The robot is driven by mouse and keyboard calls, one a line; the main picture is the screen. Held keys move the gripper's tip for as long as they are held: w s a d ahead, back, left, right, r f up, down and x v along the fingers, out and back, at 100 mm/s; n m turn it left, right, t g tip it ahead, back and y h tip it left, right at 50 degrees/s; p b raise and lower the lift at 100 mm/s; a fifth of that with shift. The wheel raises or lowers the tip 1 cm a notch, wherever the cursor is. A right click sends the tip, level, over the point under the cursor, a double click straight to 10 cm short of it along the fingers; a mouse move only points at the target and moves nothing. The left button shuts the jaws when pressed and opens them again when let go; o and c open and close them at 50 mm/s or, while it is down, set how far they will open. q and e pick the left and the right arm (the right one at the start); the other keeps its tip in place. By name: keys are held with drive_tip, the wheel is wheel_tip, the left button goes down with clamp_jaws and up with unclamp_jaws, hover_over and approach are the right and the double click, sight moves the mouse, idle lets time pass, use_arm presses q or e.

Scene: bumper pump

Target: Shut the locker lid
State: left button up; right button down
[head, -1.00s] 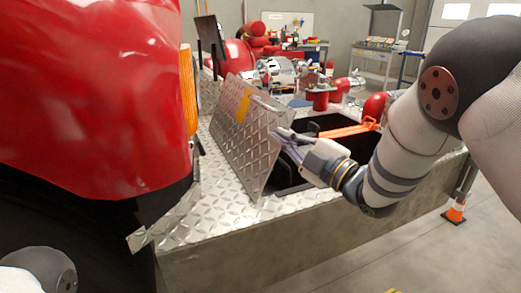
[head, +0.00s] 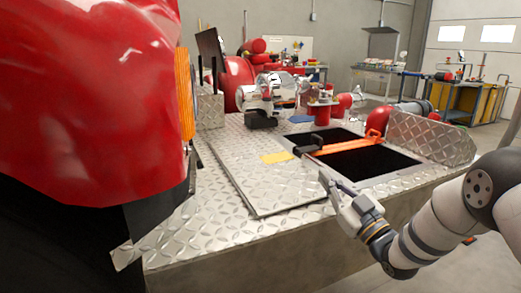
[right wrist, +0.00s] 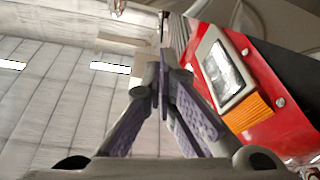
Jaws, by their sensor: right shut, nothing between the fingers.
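The locker lid (head: 232,176) is a diamond-plate panel with a yellow label (head: 276,157), in the head view. It lies flat or nearly flat on the deck, left of the dark locker opening (head: 372,162). I cannot tell whether a thin gap remains under its edge. My right gripper (head: 326,180) is shut and empty, with its fingertips by the lid's right edge near the front corner; contact is unclear. The right wrist view shows its purple-padded fingers (right wrist: 163,85) together, with no lid in sight. My left gripper is out of view.
An orange bar (head: 350,145) with a black handle spans the opening. A second diamond-plate panel (head: 432,137) stands upright at its right. Red and chrome pump fittings (head: 322,112) stand behind. The red truck body (head: 90,90) fills the left.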

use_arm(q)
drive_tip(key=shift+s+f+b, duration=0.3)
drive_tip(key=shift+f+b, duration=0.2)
use_arm(e)
drive_tip(key=shift+w+d+f+m+h, duration=0.1)
drive_tip(key=shift+d+f+m+h, duration=0.15)
drive_tip(key=shift+f+m, duration=0.35)
drive_tip(key=shift+d+f+m+h, duration=0.15)
drive_tip(key=shift+f+m+h, duration=0.2)
drive_tip(key=shift+f+m, duration=0.25)
